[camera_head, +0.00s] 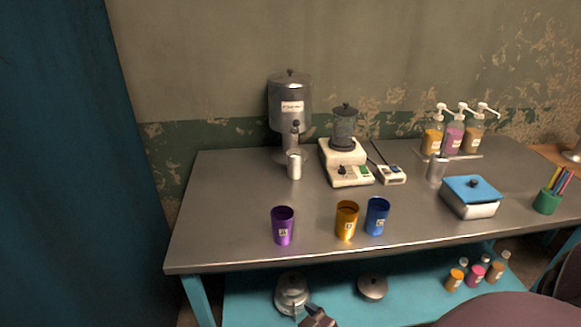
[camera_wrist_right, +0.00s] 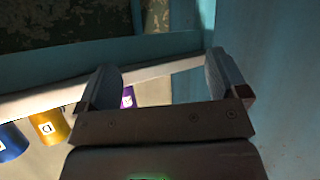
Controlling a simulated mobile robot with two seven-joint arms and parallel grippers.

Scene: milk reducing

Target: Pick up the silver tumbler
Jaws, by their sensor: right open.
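A silver tumbler (camera_head: 294,164) stands upright on the metal table (camera_head: 240,180), in front of the drink dispenser's spout. A second, greyish metal cup (camera_head: 436,168) stands further right, beside the blue-lidded box. My right gripper (camera_wrist_right: 165,80) is open in the right wrist view, with nothing between its fingers; the purple cup shows beyond the gap. The tumbler is not seen in that view. A small part of a gripper shows at the bottom edge of the head view, in front of the table; I cannot tell its opening there. My left gripper is not identifiable.
Purple (camera_head: 283,226), yellow (camera_head: 346,220) and blue (camera_head: 377,216) cups stand along the front. The dispenser (camera_head: 290,100) is behind the tumbler, a blender (camera_head: 344,160) to its right. Pump bottles (camera_head: 452,138), a blue-lidded box (camera_head: 470,197) and green pen cup (camera_head: 546,201) stand right. The table's left is clear.

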